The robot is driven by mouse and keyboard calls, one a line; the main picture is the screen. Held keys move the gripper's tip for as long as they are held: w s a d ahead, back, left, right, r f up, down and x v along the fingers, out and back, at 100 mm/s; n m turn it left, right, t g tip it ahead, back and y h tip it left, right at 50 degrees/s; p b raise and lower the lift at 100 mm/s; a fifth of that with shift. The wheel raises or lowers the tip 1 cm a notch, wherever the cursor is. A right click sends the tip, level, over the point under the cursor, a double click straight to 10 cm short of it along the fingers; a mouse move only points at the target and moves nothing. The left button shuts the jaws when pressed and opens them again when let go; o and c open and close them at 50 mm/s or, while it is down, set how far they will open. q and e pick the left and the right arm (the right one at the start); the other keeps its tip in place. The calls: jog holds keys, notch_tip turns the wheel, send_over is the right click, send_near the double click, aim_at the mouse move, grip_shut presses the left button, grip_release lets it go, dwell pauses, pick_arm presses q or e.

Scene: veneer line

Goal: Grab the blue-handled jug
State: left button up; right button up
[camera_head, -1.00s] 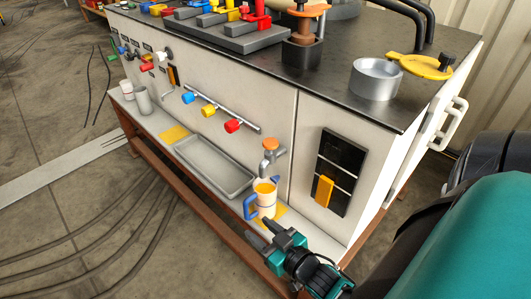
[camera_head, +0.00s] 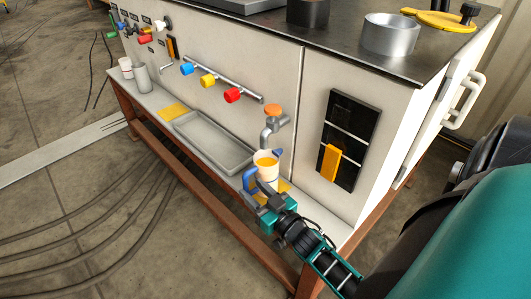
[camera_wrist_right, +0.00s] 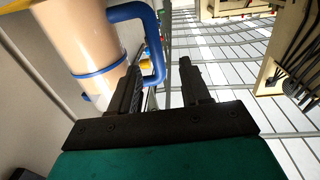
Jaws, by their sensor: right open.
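The blue-handled jug (camera_head: 266,164) stands upright on the low shelf under the orange-topped tap, with orange content showing at its top. Its blue handle (camera_head: 250,181) is on the left side. My right gripper (camera_head: 263,201) is open and empty, just in front of the jug, and hides its lower part. In the right wrist view the jug's pale body (camera_wrist_right: 82,35) with a blue band is at upper left. The handle (camera_wrist_right: 156,50) shows in the gap between the fingers of the right gripper (camera_wrist_right: 158,80); whether they touch it is unclear. My left gripper is not in view.
A grey tray (camera_head: 178,122) lies on the shelf left of the jug. A white cup (camera_head: 126,68) and a grey cup (camera_head: 142,78) stand at the far left. The tap (camera_head: 272,125) is close above the jug. The cabinet wall is right behind it.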

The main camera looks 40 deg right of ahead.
aim_at(247, 184)
jog(key=w, duration=0.2)
jog(key=w+b, duration=0.1)
jog(key=w, duration=0.1)
jog(key=shift+w+d+f, duration=0.1)
jog(key=shift+w+f, duration=0.1)
jog(key=shift+w, duration=0.1)
grip_shut()
dwell(0.3)
jog(key=shift+r, duration=0.15)
